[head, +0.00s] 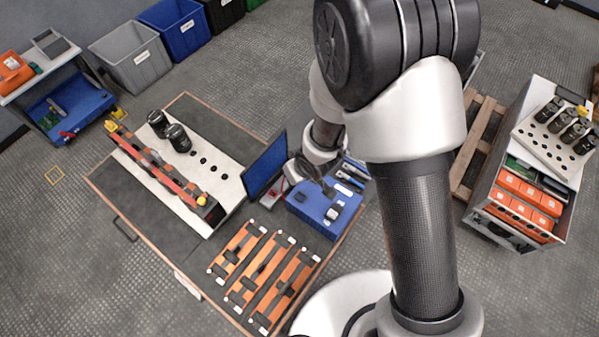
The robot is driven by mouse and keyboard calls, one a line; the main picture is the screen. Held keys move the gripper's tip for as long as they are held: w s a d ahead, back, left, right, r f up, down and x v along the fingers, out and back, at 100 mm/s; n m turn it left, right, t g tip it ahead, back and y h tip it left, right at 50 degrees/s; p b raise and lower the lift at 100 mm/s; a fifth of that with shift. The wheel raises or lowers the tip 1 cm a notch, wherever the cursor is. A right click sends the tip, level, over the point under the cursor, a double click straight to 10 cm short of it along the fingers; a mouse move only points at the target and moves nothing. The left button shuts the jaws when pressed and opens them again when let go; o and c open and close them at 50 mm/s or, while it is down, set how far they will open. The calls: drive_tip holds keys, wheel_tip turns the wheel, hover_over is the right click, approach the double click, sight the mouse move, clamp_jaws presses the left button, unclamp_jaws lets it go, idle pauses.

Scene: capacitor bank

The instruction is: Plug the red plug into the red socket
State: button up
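My gripper (312,172) is seen from above at the right side of the workbench, over the edge of a blue box. It is small and partly covered by my wrist, so the finger opening does not show clearly. A small white device with a red part (284,187) lies just left of my gripper, beside a blue screen (265,166). I cannot tell whether the red part is the red plug or the red socket. No other plug or socket can be made out at this size.
The workbench (130,215) holds a white perforated board (225,178) with black capacitors (178,137), a long red-and-black bar (160,173) and orange-and-black strips (262,272). The blue box (318,207) holds small grey parts. A cart (498,228) stands right; bins stand at the back.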

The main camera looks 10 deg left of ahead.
drive_tip(key=w+a+f+p, duration=0.1)
drive_tip(key=a+p, duration=0.6)
drive_tip(key=shift+a+f+g+y, duration=0.3)
drive_tip(key=shift+a+f, duration=0.1)
idle(0.4)
drive_tip(key=shift+w+d+p, duration=0.15)
drive_tip(key=shift+w+p, duration=0.15)
idle(0.5)
drive_tip(key=shift+f+b, duration=5.1)
drive_tip(key=shift+f, duration=1.15)
drive_tip(key=shift+n+b, duration=0.3)
drive_tip(key=shift+b, duration=0.4)
clamp_jaws()
